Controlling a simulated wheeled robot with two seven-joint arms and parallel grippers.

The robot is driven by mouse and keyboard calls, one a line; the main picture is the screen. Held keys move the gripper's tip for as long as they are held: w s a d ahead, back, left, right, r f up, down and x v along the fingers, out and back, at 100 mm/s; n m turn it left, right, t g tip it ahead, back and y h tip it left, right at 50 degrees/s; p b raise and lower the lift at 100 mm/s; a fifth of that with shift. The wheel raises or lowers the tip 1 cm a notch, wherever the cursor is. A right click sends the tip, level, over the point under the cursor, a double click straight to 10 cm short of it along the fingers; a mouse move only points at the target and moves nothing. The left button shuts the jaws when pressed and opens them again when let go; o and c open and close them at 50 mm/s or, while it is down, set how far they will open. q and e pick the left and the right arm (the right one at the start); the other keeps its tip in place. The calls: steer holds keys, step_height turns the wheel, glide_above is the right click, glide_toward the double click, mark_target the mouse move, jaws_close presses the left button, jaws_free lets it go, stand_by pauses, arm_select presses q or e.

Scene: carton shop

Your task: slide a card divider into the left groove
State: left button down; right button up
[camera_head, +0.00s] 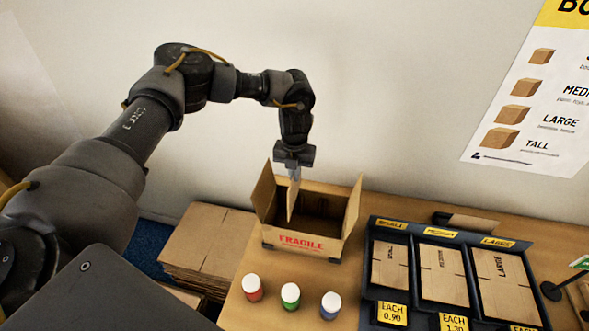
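An open carton (300,242) marked FRAGILE stands on the table with its side flaps raised. My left gripper (294,177) points down over the left part of the carton's opening. It seems shut on a narrow card divider (293,202), which hangs upright below the fingers. The divider's lower end reaches into the carton's opening, toward its left side. The grooves inside cannot be made out, so I cannot tell whether the divider is in one. My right gripper is not in view.
Stacked cardboard (207,240) lies at the left. A wall rises behind.

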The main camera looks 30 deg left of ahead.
mark_target(294, 193)
arm_select(q)
steer(key=shift+f, duration=0.2)
step_height(294, 193, down, 8)
steer(key=b, duration=0.7)
steer(key=shift+f, duration=0.25)
step_height(294, 193, down, 8)
steer(key=b, duration=0.5)
steer(key=shift+r, duration=0.1)
steer(key=c, duration=1.6)
jaws_free()
